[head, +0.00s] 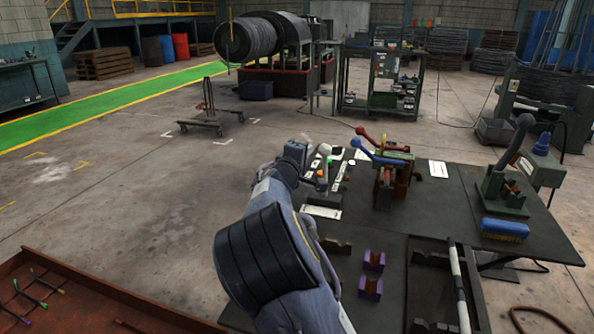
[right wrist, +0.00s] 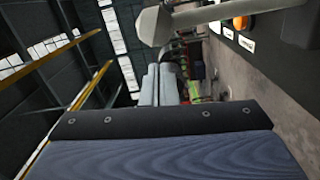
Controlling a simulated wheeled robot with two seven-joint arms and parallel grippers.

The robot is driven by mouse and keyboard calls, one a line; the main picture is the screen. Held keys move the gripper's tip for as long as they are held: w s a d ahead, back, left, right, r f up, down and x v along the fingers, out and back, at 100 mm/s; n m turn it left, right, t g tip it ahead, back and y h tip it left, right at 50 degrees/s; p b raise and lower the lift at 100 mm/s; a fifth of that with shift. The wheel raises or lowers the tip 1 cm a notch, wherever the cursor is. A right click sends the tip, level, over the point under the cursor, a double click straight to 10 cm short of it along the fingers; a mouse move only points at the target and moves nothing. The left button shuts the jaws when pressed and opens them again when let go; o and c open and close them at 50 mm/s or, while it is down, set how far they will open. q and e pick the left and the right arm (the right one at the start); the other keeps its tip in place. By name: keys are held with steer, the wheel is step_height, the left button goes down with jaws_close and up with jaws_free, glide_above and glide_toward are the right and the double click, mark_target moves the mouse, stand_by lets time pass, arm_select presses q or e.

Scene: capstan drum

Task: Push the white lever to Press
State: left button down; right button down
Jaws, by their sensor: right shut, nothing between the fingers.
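The white lever (right wrist: 153,25) shows large in the right wrist view, with a rounded knob and a shaft running right towards a dark panel. In the head view its white knob (head: 325,149) is small, on a control box at the left of the table. My right gripper (right wrist: 166,70) is shut and empty. Its fingertips lie just below the knob in the wrist view; I cannot tell whether they touch it. In the head view my right arm reaches to the left side of the control box and partly hides it. My left gripper is not in view.
The panel has an orange button (right wrist: 241,22) and a white label (right wrist: 246,43). Right of it stands a device with red and blue levers (head: 380,155). A blue brush (head: 504,229) and purple blocks (head: 371,288) lie on the dark table (head: 440,215). Floor left is open.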

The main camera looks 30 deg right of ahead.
steer(key=s+d+m+b, duration=0.6)
steer(key=s+b, duration=0.1)
steer(key=b, duration=0.7)
steer(key=shift+r+m+y, duration=0.15)
steer(key=shift+m+y, duration=0.15)
steer(key=shift+s+d, duration=0.1)
steer(key=shift+s, duration=0.05)
